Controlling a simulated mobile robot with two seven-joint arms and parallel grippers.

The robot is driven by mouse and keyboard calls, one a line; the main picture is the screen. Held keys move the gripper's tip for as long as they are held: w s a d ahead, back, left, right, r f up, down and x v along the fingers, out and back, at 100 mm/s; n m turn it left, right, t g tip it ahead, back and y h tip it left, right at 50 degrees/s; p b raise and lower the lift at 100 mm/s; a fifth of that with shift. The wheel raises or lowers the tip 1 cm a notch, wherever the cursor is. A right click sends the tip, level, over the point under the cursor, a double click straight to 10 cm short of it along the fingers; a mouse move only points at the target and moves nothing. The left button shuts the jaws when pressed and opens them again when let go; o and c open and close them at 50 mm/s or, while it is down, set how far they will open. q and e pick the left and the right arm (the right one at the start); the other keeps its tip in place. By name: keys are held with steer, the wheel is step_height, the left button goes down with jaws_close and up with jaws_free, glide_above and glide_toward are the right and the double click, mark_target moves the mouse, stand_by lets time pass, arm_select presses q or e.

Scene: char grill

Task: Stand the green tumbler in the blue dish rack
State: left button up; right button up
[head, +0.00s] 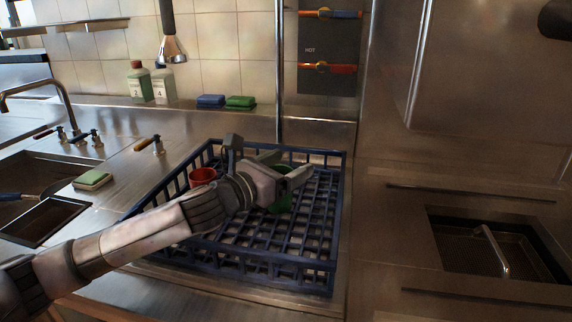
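The blue dish rack (304,284) stands on the steel counter, an open crate with a grid floor. The green tumbler (283,203) is inside the rack's outline, right of its middle, and looks roughly upright. My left gripper (296,165) reaches over the rack from the left, its fingers spread at the tumbler's upper part with green showing between them. The gripper hides much of the tumbler. I cannot tell whether the fingers press on it, or whether its base touches the rack floor. My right gripper is out of view.
A red cup (202,176) stands in the rack's left part, near my arm. A sponge (92,180) lies by the sink at left. Two bottles (139,83) (163,84) and blue (210,100) and green (241,102) sponges line the back ledge. The rack's front right is empty.

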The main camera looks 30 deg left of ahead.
arm_select(q)
steer(key=shift+r, duration=0.15)
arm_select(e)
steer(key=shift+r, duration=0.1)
arm_select(q)
steer(key=shift+r, duration=0.35)
steer(key=shift+s+a+r, duration=0.1)
steer(key=shift+s, duration=0.15)
steer(key=b+v, duration=0.4)
steer(key=v, duration=0.7)
steer(key=shift+s, duration=0.2)
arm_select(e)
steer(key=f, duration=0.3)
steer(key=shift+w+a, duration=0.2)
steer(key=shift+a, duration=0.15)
arm_select(q)
steer(key=shift+r, duration=0.1)
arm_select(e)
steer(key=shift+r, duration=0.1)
arm_select(q)
steer(key=shift+s, duration=0.1)
